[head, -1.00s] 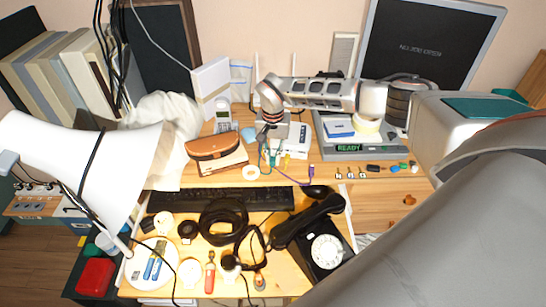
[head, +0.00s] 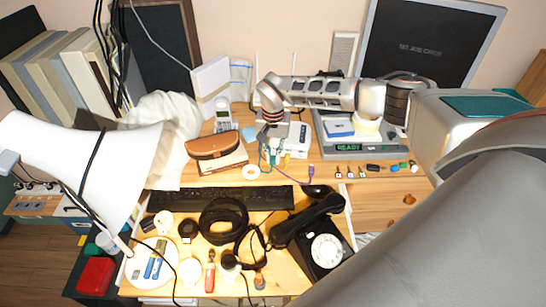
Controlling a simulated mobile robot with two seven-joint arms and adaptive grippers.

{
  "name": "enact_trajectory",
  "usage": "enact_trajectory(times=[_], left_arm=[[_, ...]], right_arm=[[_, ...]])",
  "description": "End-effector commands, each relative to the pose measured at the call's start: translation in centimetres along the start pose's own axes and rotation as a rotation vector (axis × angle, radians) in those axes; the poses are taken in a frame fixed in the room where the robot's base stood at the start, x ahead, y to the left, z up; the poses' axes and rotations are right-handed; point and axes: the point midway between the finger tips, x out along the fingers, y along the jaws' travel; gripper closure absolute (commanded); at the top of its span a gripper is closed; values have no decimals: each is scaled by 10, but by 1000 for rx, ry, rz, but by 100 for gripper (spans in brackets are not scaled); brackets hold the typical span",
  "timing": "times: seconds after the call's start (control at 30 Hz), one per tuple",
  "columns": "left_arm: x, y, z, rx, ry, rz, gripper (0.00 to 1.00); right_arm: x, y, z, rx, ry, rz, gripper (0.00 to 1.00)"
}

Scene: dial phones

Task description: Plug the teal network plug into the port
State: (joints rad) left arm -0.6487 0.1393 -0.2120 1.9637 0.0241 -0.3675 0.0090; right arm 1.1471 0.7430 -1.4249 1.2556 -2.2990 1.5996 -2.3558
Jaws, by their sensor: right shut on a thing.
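My right gripper (head: 268,142) reaches in from the right, over the back middle of the desk, and points down. It is shut on the teal network plug (head: 272,158), which shows only as a small teal spot below the fingers. A white router (head: 298,139) with upright antennas stands directly behind and right of the gripper. My left gripper is not in view.
A black dial phone (head: 325,249) and a keyboard (head: 222,198) lie in front. A brown case (head: 213,146) is left of the gripper. A grey device reading READY (head: 365,148) stands right, below a monitor (head: 425,45). A white lamp (head: 95,170) fills the left.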

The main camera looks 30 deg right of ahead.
Motion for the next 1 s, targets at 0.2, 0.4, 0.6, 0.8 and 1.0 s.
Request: enact_trajectory(times=[0.2, 0.4, 0.6, 0.8, 1.0], left_arm=[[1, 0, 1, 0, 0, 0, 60], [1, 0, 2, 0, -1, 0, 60], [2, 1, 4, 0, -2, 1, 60], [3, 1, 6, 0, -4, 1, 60], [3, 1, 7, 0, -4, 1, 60]], right_arm=[[0, 0, -3, -1, 0, 0, 100], [0, 0, -6, 0, 0, 0, 100], [0, 0, -9, 0, 0, 0, 100], [0, 0, -11, 0, 0, -1, 100], [0, 0, -14, 0, 0, 0, 100]])
